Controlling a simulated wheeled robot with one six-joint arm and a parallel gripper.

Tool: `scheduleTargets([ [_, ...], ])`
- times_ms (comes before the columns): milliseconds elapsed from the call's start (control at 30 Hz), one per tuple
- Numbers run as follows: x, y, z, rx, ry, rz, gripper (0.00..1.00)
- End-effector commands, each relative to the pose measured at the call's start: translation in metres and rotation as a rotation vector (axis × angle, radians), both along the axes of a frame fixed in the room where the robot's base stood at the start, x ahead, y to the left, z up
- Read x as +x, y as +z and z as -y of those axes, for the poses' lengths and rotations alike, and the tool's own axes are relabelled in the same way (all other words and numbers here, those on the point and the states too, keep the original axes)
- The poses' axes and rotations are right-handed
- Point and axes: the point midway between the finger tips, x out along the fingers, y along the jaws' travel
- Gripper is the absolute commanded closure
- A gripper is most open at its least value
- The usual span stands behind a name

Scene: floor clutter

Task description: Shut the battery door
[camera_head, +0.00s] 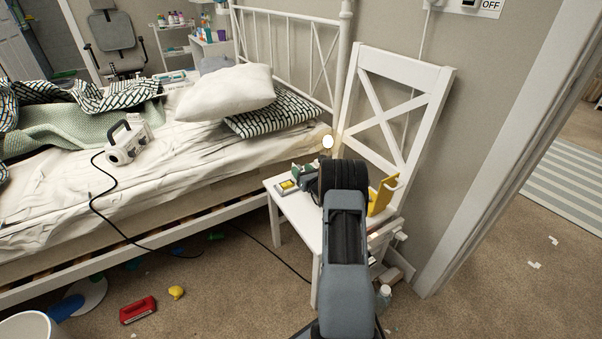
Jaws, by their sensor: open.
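I cannot make out a battery door for certain. A small yellow-and-grey device (288,187) lies on the seat of the white chair (292,207), near the seat's left edge. A yellow upright piece (383,195) stands at the right side of the seat, just right of my arm. My arm reaches from the bottom middle up over the chair, and its dark end covers the middle of the seat. My gripper's fingers do not show; they are hidden beyond the end of my arm.
A corded device with a black handle (127,143) sits on the bed (200,165). A red object (137,309), a yellow lump (176,292) and a clear bottle (384,297) are on the floor. The door frame (480,150) stands right of the chair.

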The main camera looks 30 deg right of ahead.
Motion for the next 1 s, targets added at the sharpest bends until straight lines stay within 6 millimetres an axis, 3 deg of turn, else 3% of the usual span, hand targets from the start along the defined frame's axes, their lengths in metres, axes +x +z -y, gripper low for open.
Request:
scheduleTargets([
  [367, 0.0045, 0.0004, -0.0001, 0.000, 0.000, 0.000, 0.49],
  [867, 0.0042, 0.0000, -0.0001, 0.000, 0.000, 0.000, 0.94],
  [1000, 0.0041, -0.0003, -0.0004, -0.007, 0.000, 0.000, 0.95],
])
